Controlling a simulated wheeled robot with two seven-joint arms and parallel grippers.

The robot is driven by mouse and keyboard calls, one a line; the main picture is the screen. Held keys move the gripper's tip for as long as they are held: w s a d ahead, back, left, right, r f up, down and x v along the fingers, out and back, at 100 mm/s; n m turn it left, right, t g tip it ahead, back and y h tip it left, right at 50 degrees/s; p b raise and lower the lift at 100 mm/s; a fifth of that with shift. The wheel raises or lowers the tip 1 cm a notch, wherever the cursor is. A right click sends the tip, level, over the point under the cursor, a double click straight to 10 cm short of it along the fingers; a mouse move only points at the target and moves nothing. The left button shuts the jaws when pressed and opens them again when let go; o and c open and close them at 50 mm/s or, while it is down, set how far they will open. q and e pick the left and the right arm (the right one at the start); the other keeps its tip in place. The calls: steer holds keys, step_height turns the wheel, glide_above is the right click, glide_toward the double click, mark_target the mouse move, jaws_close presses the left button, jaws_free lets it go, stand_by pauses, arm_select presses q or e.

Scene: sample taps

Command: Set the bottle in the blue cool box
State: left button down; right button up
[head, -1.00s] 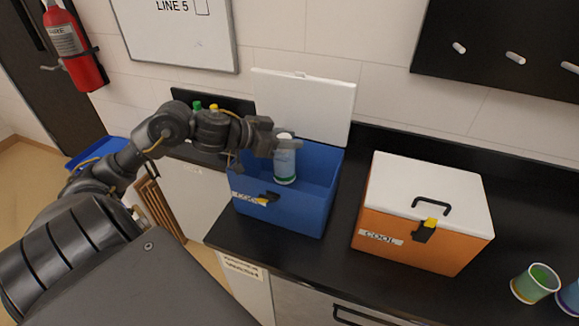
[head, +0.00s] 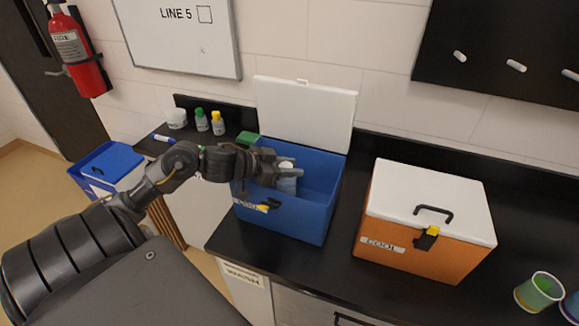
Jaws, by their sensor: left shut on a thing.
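The blue cool box (head: 283,222) stands on the black counter with its white lid (head: 305,112) raised against the wall. The bottle (head: 288,184), pale with a white cap, is inside the box opening, toward its left part. Its lower part is hidden behind the box's front wall. My left gripper (head: 287,173) is shut on the bottle near its top, reaching in over the left side of the box. I cannot tell whether the bottle touches the box floor. My right gripper is not in view.
A closed orange cool box (head: 410,255) with a white lid stands to the right. Cups (head: 538,292) are at the far right. Small bottles (head: 218,123) and a marker (head: 164,139) are on the counter behind my left arm. A whiteboard hangs above.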

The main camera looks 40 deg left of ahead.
arm_select(q)
steer(key=shift+f, duration=0.6)
steer(key=c, duration=1)
jaws_free()
steer(key=shift+r, duration=0.35)
steer(key=v, duration=0.6)
steer(key=b+v, duration=0.1)
steer(key=v, duration=0.5)
steer(key=shift+r, duration=0.3)
